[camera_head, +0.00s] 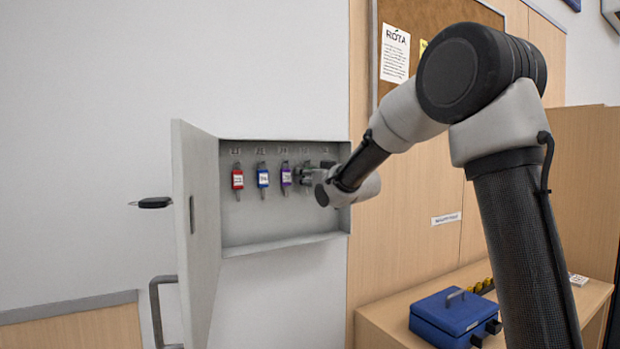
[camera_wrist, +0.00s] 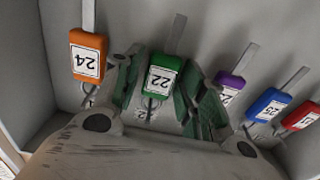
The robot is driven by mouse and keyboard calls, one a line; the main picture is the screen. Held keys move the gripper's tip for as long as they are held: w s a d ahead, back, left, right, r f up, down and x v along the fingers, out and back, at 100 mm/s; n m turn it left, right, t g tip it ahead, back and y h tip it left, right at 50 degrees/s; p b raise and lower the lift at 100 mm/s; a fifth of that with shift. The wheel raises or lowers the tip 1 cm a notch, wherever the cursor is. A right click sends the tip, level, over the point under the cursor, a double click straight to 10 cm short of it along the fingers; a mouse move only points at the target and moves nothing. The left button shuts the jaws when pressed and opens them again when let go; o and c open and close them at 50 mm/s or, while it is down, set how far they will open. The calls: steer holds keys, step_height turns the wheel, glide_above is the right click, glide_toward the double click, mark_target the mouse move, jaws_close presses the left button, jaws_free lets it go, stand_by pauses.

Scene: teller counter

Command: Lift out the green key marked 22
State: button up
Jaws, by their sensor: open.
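The green key tag marked 22 (camera_wrist: 162,75) hangs on its hook in the wall cabinet, upside down in the wrist view. My gripper (camera_wrist: 165,92) is open, with one finger on each side of the green tag. I cannot tell whether the fingers touch it. In the head view my gripper (camera_head: 312,174) reaches into the right part of the open cabinet (camera_head: 285,240) and hides the green key there.
An orange tag 24 (camera_wrist: 87,56) hangs close to one finger, and a purple tag (camera_wrist: 228,88) close to the other. Blue (camera_head: 262,178) and red (camera_head: 237,180) tags hang further left. The cabinet door (camera_head: 200,230) stands open at left. A blue cash box (camera_head: 452,312) is below.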

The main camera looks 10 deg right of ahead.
steer(key=c, duration=0.7)
steer(key=shift+o, duration=0.2)
steer(key=shift+r, duration=0.55)
steer(key=shift+s, duration=0.1)
steer(key=v, duration=0.9)
stand_by(1.1)
